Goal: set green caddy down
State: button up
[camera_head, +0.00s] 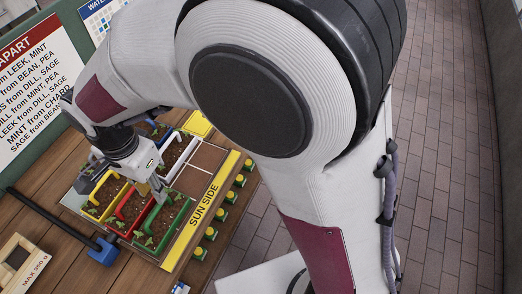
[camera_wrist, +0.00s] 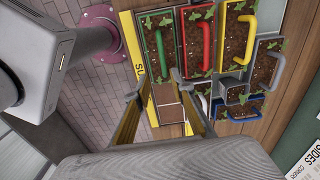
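The green caddy (camera_head: 178,214) holds soil and seedlings and sits upright in the tray beside the yellow SUN SIDE strip (camera_head: 203,210). Its green handle (camera_wrist: 160,50) stands up, seen from above in the wrist view. The red caddy (camera_head: 134,208) is directly beside it. My gripper (camera_head: 160,190) points down near the far end of the green caddy. In the wrist view my gripper (camera_wrist: 158,80) has its fingers well apart, with the near end of the green handle roughly between or just beyond the tips. No contact with the handle shows.
A yellow caddy (camera_wrist: 238,35), a white caddy (camera_wrist: 265,65) and blue and grey ones fill other cells. Bare brown cells (camera_head: 208,157) lie beside the strip. A sign (camera_head: 30,80) stands behind; a blue-headed tool (camera_head: 103,249) lies left.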

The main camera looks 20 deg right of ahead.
jog(key=d+r+n+t, duration=0.1)
jog(key=d+r+n, duration=0.1)
jog(key=d+r, duration=0.5)
jog(key=s+d+r+n+t, duration=0.1)
jog(key=s+d+r+n, duration=0.1)
jog(key=d, duration=0.4)
jog(key=s+d+r+n+t, duration=0.2)
jog(key=s+d, duration=0.3)
jog(key=d, duration=0.2)
jog(key=s+d+r+n+t, duration=0.1)
jog(key=s+d+r+n, duration=0.1)
jog(key=d, duration=0.5)
jog(key=shift+s+n, duration=0.3)
jog(key=shift+s, duration=0.4)
